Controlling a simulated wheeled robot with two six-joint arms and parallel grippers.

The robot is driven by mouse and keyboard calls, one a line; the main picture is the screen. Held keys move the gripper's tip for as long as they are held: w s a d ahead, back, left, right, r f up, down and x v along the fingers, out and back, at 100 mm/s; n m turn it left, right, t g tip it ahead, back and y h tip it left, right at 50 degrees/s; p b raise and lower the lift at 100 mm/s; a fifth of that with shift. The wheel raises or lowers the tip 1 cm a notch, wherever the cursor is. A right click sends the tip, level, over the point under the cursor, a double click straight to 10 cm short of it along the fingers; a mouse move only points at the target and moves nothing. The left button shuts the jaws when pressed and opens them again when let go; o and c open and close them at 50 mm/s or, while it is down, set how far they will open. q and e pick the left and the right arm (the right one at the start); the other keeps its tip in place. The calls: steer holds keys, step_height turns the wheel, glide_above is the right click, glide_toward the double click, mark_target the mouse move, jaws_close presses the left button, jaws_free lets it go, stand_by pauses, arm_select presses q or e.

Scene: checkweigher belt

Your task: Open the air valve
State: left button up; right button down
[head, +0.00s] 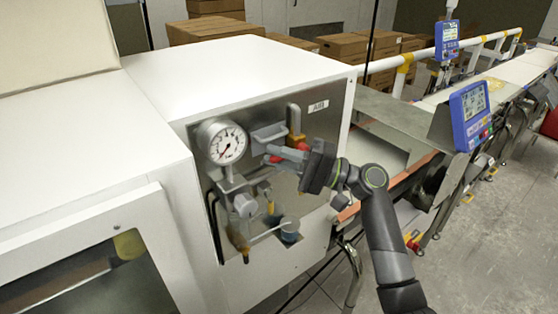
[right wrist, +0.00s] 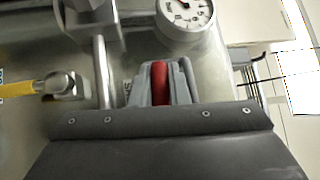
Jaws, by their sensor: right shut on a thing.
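The air valve's red handle (head: 274,159) is on the metal panel marked AIR, on the front of the white cabinet. My right gripper (head: 275,154) reaches in from the right and is shut on the red handle. The right wrist view shows the red handle (right wrist: 160,82) between the two grey fingers. The fingers hide part of the handle and the valve body behind it. The round pressure gauge (head: 222,141) is left of the handle, and its needle points to the lower left. My left gripper is not in view.
The conveyor belt (head: 378,151) runs behind my right arm. Blue display units (head: 472,115) stand along the line. Cardboard boxes (head: 345,46) are behind.

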steer(key=c, duration=1.4)
jaws_free()
steer(key=shift+r, duration=0.1)
steer(key=shift+n+h+p, duration=0.3)
steer(key=shift+n+p, duration=0.1)
steer(key=shift+p, duration=0.2)
steer(key=f+b+v, duration=0.1)
steer(key=b+v, duration=0.7)
steer(key=v, duration=1)
steer(key=shift+w+d+f+m+t+h+p, duration=0.25)
steer(key=shift+w+d+f+m+t+h, duration=0.8)
steer(key=shift+f, duration=2.1)
steer(key=shift+w+d+f+m+t+h+p, duration=0.4)
steer(key=shift+w+f+m+t+h, duration=0.65)
steer(key=shift+f, duration=2.05)
steer(key=shift+w+d+f+m+t+h+p, duration=0.1)
steer(key=shift+w+d+f+m+t+h, duration=0.95)
steer(key=shift+f, duration=2.1)
